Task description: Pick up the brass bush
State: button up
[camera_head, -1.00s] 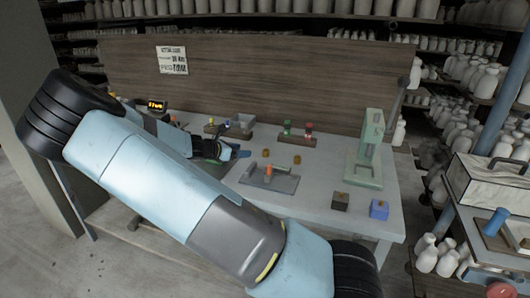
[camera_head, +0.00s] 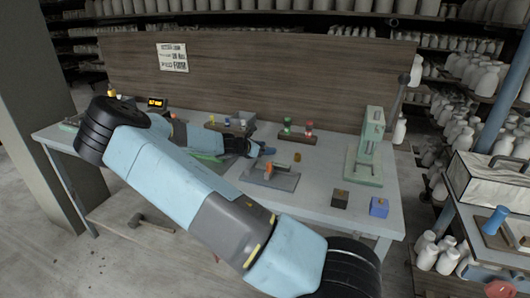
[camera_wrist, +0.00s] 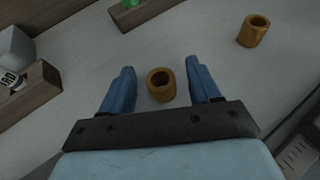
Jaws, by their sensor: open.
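A brass bush (camera_wrist: 161,86), a short hollow yellow-brown cylinder, stands upright on the bench between the two blue fingers of my gripper (camera_wrist: 161,86) in the wrist view. The fingers are apart, with a gap to the bush on both sides. A second brass bush (camera_wrist: 253,32) of like shape stands farther off at the upper right, outside the fingers. In the head view one bush (camera_head: 297,157) shows right of my gripper (camera_head: 265,150). The bush between the fingers is hidden there.
A grey plate with an orange-handled tool (camera_head: 271,179) lies in front of my gripper. A wooden block with green and red items (camera_head: 297,136) stands behind. A green press (camera_head: 366,148), a dark block (camera_head: 340,200) and a blue block (camera_head: 379,207) are at the right.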

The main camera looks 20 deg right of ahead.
jog(key=shift+w+d+f, duration=0.1)
jog(key=shift+d+f, duration=0.05)
jog(key=shift+d, duration=0.2)
jog(key=shift+c, duration=0.3)
jog(key=c, duration=1)
